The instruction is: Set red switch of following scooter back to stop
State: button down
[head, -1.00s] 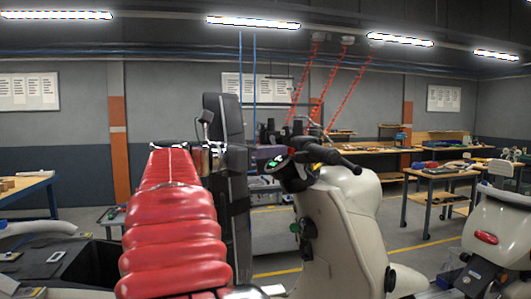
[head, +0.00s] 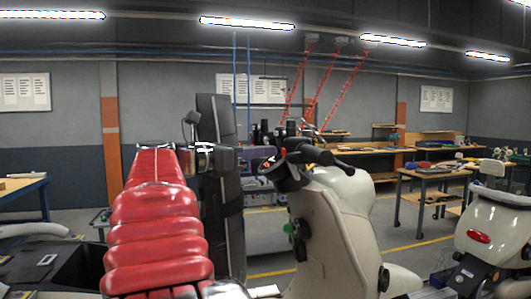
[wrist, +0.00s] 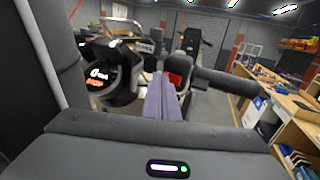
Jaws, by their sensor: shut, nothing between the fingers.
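The cream scooter (head: 335,230) stands right of my red-sleeved arm in the head view, with its dark handlebar (head: 325,155) at the top. In the wrist view its red switch (wrist: 175,79) is on the handlebar beside the black grip (wrist: 225,84). The round dash display (wrist: 98,79) shows white and orange marks. My gripper (head: 268,151) is at the handlebar; its purple fingers (wrist: 159,92) are shut and empty. Their tips are just left of the red switch and partly cover it. I cannot tell whether they touch it.
Another cream scooter (head: 490,235) with a red tail light stands at the right. A scooter (wrist: 190,42) also shows beyond the handlebar in the wrist view. Workbenches (head: 440,175) stand behind. Open floor lies between the scooters and the benches.

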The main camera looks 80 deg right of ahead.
jog(key=w+a, duration=0.6)
jog(key=w, duration=0.5)
jog(key=shift+w+a, duration=0.15)
jog(key=shift+w, duration=0.2)
jog(key=shift+f, duration=0.1)
jog(key=w+a+f+m+t+y, duration=0.1)
jog(key=w+a+f+t, duration=0.25)
jog(key=a+f, duration=0.3)
jog(key=w+a+f+m+t+y, duration=0.1)
jog(key=w+a+f+t+y, duration=0.2)
jog(key=a+f, duration=0.4)
jog(key=w+a+f+t, duration=0.3)
jog(key=a+f+t, duration=0.2)
jog(key=f, duration=0.3)
jog(key=a+f+m+t+y, duration=0.2)
jog(key=a+f, duration=0.4)
jog(key=a, duration=0.3)
jog(key=s+a+f+m+t+y, duration=0.1)
jog(key=a+f+m+y, duration=0.2)
jog(key=a+f, duration=0.3)
jog(key=s+a+f+m+t+y, duration=0.1)
jog(key=a+f, duration=0.5)
jog(key=a, duration=0.8)
jog(key=m+t+y, duration=0.1)
jog(key=m+y, duration=0.1)
jog(key=y, duration=0.1)
jog(key=shift+s+a+t+y, duration=0.15)
jog(key=shift+a+t+y, duration=0.05)
jog(key=shift+t+y, duration=0.2)
